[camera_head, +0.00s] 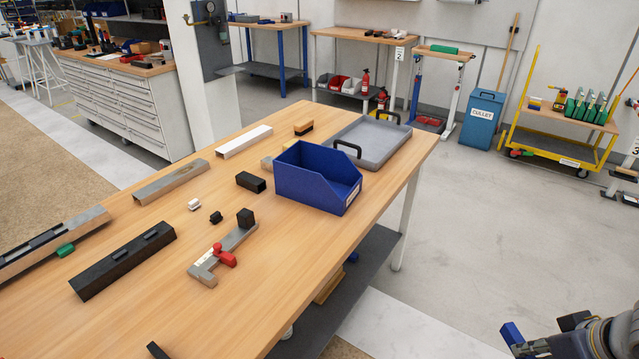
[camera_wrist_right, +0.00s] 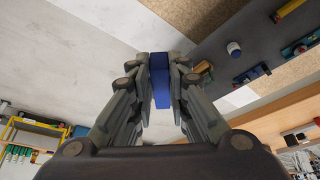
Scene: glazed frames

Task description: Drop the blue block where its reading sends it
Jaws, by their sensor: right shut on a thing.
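My right gripper (camera_head: 527,341) is at the bottom right of the head view, off the table's right side and above the floor. It is shut on the blue block (camera_head: 511,333). In the right wrist view the blue block (camera_wrist_right: 160,82) sits between the two fingers. A blue open-fronted bin (camera_head: 300,180) with a white label stands on the table. A grey tray (camera_head: 358,149) with black handles lies behind it. A blue bin marked CULLET (camera_head: 482,122) stands on the floor farther back. I see no legible reading for the block. My left gripper is not in view.
The wooden table (camera_head: 230,310) holds a clamp-like tool with a red part (camera_head: 222,254), a black bar (camera_head: 123,261), metal channels (camera_head: 171,183) and small blocks. A yellow cart (camera_head: 560,115) stands at the back right. The floor right of the table is clear.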

